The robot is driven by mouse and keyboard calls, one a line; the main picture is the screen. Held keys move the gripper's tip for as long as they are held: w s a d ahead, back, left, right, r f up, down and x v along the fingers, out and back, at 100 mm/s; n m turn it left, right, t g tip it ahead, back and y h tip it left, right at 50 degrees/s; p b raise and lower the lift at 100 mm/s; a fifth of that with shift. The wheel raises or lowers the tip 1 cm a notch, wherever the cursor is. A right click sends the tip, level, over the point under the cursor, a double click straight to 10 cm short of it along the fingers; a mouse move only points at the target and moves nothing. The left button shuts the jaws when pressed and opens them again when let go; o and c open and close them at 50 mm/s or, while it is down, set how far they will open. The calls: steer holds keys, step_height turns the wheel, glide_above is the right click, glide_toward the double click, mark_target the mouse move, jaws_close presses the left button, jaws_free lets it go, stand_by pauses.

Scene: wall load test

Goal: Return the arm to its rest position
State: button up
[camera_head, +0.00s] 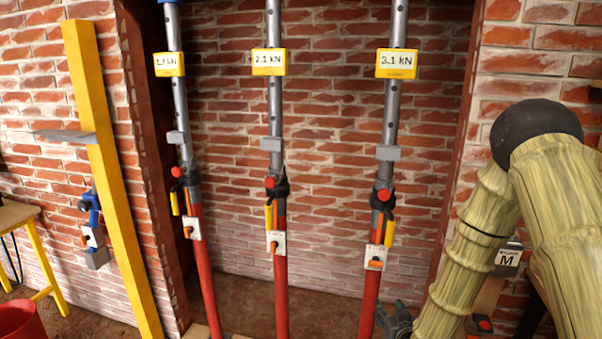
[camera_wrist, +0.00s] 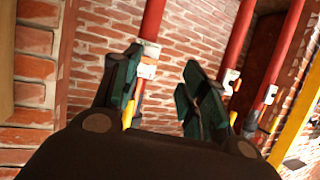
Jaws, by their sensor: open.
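My arm, in a straw-coloured sleeve with a dark elbow, shows at the right of the head view. My gripper (camera_head: 397,318) is low, partly cut off by the bottom edge, just right of the foot of the right red prop (camera_head: 368,302). In the wrist view my gripper (camera_wrist: 160,92) has its two dark green fingers spread apart with nothing held between them. A red prop with a white plate (camera_wrist: 146,58) stands beyond the fingers. I cannot tell whether a finger touches it.
Three props with yellow load labels, such as 3.1 kN (camera_head: 397,64), stand in a brick recess. A yellow beam (camera_head: 112,180) leans at the left, near a red bucket (camera_head: 20,320) and a yellow-legged table (camera_head: 18,215). A box marked M (camera_head: 508,258) is behind my arm.

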steer(key=s+a+f+g, duration=0.2)
steer(key=s+f+g, duration=0.2)
steer(key=s+f, duration=0.75)
steer(key=s+f+g, duration=0.3)
steer(key=s+f, duration=0.1)
steer(key=s, duration=0.6)
steer(key=s+a+f+g, duration=0.1)
steer(key=s+f+g, duration=0.2)
steer(key=s, duration=0.8)
steer(key=s+f+g, duration=0.3)
steer(key=s+f, duration=0.3)
steer(key=s, duration=0.5)
steer(key=shift+s+a+g, duration=0.15)
steer(key=shift+s+g, duration=0.05)
steer(key=shift+g, duration=0.2)
steer(key=shift+r, duration=0.1)
